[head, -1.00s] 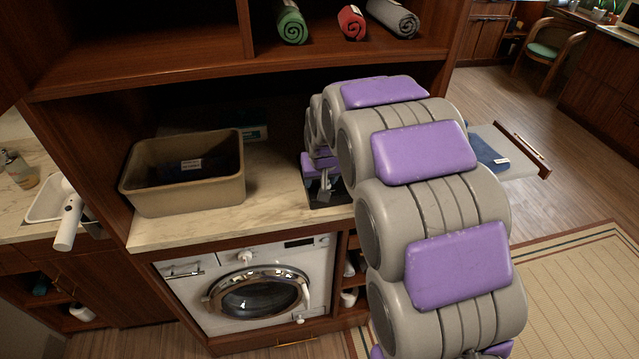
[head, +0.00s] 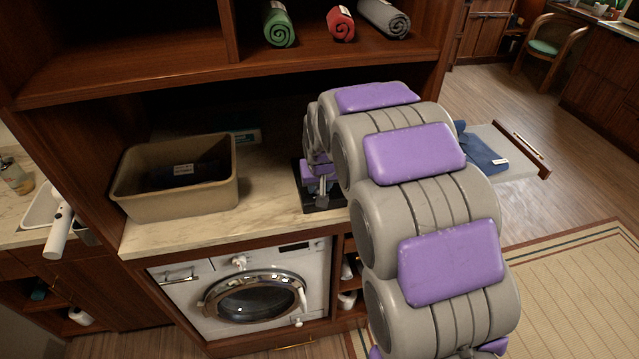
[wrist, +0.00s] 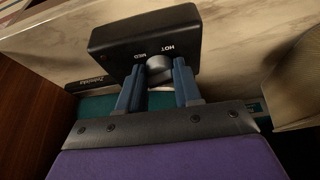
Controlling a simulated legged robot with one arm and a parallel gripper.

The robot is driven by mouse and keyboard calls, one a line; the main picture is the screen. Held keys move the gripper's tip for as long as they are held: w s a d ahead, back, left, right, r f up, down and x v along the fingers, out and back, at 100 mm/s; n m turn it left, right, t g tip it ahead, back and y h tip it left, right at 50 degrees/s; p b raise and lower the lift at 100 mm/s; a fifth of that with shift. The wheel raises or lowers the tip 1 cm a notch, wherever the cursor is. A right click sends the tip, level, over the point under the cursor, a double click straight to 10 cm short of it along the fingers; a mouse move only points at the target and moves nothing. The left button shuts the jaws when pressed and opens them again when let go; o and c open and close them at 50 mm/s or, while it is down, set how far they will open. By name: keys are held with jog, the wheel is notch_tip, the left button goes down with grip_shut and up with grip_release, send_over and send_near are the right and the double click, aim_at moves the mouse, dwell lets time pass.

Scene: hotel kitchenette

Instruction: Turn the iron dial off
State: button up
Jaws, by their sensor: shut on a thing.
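A black box-like unit (wrist: 120,42) carries a grey round dial (wrist: 158,74) on its face, with the words MED and HOT printed beside it. My gripper (wrist: 161,66) has its two blue fingers on either side of the dial, shut on it. The dial's pointer and exact setting cannot be made out. In the head view the black unit (head: 310,204) sits on the marble counter, partly hidden by my gripper (head: 322,190) and arm.
A tan bin (head: 205,200) holding something dark stands left on the counter (head: 180,235). A teal and white item (head: 246,136) lies at the back. Rolled towels (head: 341,24) sit on the shelf above. A washing machine (head: 245,290) is below. A blue cloth (head: 483,150) lies right of my arm.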

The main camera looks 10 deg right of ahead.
jog(key=shift+r+n+p, duration=0.1)
jog(key=shift+n+p, duration=0.2)
jog(key=shift+p, duration=0.05)
dwell(0.5)
jog(key=shift+w+r+n+y+p, duration=0.1)
jog(key=shift+n+y+p, duration=0.5)
jog(key=shift+n, duration=0.3)
jog(key=n, duration=0.1)
jog(key=n+p, duration=0.1)
jog(key=n+y, duration=0.1)
jog(key=shift+w+d+n+p, duration=0.1)
jog(key=shift+d+n+p, duration=0.15)
jog(key=shift+n+p, duration=0.1)
jog(key=n, duration=0.2)
jog(key=n+g+y, duration=0.1)
jog(key=n, duration=0.1)
jog(key=shift+w+d+y+p, duration=0.15)
jog(key=shift+y+p, duration=0.15)
jog(key=shift+p, duration=0.1)
jog(key=shift+w+d+n+g+y, duration=0.15)
jog(key=shift+n+g, duration=0.25)
jog(key=shift+n, duration=0.55)
jog(key=shift+s+a+n+g+y, duration=0.15)
jog(key=shift+n+g, duration=0.25)
jog(key=shift+n, duration=0.5)
jog(key=shift+w+d, duration=0.1)
jog(key=o, duration=1)
jog(key=shift+o, duration=0.2)
